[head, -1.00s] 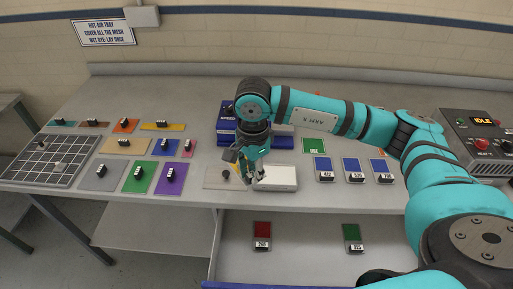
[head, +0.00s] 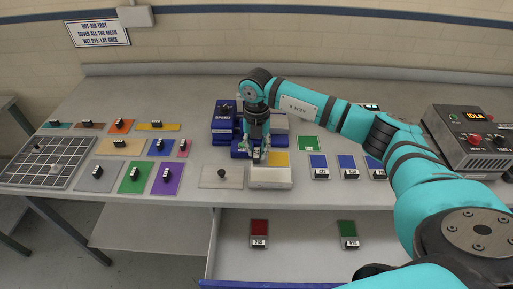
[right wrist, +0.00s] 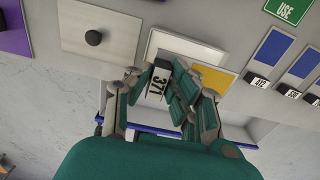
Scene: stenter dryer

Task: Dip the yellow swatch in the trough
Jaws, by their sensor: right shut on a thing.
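The yellow swatch (head: 279,158) shows at the back right of the white trough (head: 270,184). In the right wrist view the yellow swatch (right wrist: 213,78) overlaps the right part of the trough (right wrist: 175,40). My right gripper (head: 257,158) is above the trough, shut on the swatch's dark holder; a label reading 371 (right wrist: 158,86) shows beside the fingers (right wrist: 166,88). The fingers hide part of the swatch, and I cannot tell whether it touches what is in the trough. My left gripper is not in view.
A pale lid with a black knob (head: 221,178) lies left of the trough. Blue boxes (head: 224,125) stand behind. Colored swatches and a mesh tray (head: 45,163) lie left; blue swatches (head: 319,163) lie right. An open drawer (head: 300,262) is below.

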